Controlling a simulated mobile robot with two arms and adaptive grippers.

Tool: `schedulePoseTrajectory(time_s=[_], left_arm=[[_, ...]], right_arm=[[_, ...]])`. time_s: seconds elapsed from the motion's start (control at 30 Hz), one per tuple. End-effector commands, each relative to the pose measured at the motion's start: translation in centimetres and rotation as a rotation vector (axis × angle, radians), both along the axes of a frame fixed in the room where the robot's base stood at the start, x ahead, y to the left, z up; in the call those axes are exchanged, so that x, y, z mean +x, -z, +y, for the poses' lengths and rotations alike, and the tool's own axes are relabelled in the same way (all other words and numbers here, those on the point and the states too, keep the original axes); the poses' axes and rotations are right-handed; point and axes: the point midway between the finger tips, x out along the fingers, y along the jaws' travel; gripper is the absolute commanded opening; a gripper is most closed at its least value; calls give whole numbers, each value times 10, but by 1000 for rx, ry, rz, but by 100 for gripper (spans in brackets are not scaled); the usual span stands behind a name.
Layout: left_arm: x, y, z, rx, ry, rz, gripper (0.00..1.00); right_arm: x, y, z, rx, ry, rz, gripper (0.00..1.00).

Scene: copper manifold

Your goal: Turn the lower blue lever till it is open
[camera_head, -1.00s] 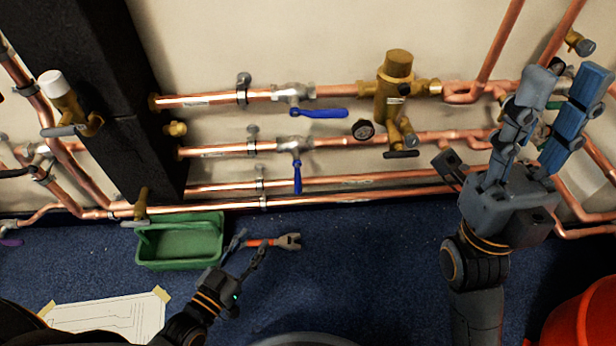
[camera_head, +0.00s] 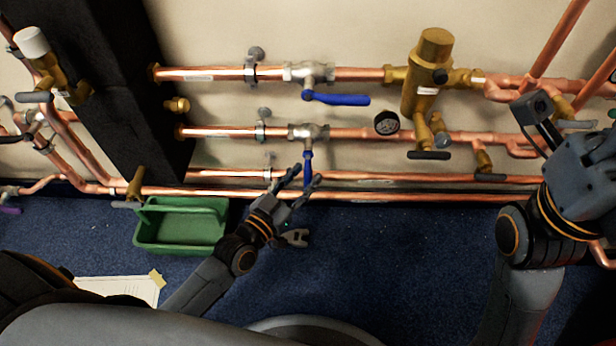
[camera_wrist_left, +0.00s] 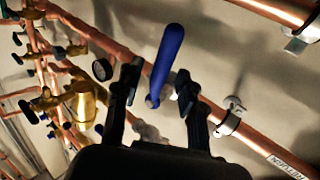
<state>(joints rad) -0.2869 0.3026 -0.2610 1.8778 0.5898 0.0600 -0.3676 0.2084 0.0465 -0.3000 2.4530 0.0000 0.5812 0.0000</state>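The lower blue lever (camera_head: 308,168) hangs straight down from its silver valve (camera_head: 308,132) on the second copper pipe. My left gripper (camera_head: 303,178) is at the lever's lower end, with its fingers apart. In the left wrist view the lower blue lever (camera_wrist_left: 168,58) stands between the two open fingers of my left gripper (camera_wrist_left: 158,88), with a gap visible on each side. The upper blue lever (camera_head: 338,99) points right, along the top pipe. My right gripper is at the right edge of the head view, its fingers mostly cut off, so its opening is unclear.
A green tray (camera_head: 140,228) stands on the blue carpet beside a tool (camera_head: 293,238) partly behind my left arm. A brass valve body (camera_head: 428,75) and pressure gauge (camera_head: 387,122) sit to the right of the levers. A black column (camera_head: 105,90) stands left.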

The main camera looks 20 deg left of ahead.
Motion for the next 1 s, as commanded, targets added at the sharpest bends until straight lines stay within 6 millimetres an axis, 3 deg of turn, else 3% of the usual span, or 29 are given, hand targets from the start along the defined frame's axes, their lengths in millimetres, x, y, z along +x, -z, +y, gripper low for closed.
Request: schedulePoseTrajectory(time_s=[0.2, 0.5, 0.7, 1.0], left_arm=[[19, 1, -6, 1, -1, 0, 40], [20, 0, -6, 2, 0, 2, 40], [20, 0, -6, 2, 0, 2, 1], [20, 1, -6, 0, 0, 1, 0]], right_arm=[[-4, -3, 1, -2, 1, -25, 35], [-5, -4, 1, -2, 1, -28, 35], [-5, -4, 1, -2, 1, -28, 35], [-4, -4, 1, -2, 1, -27, 35]])
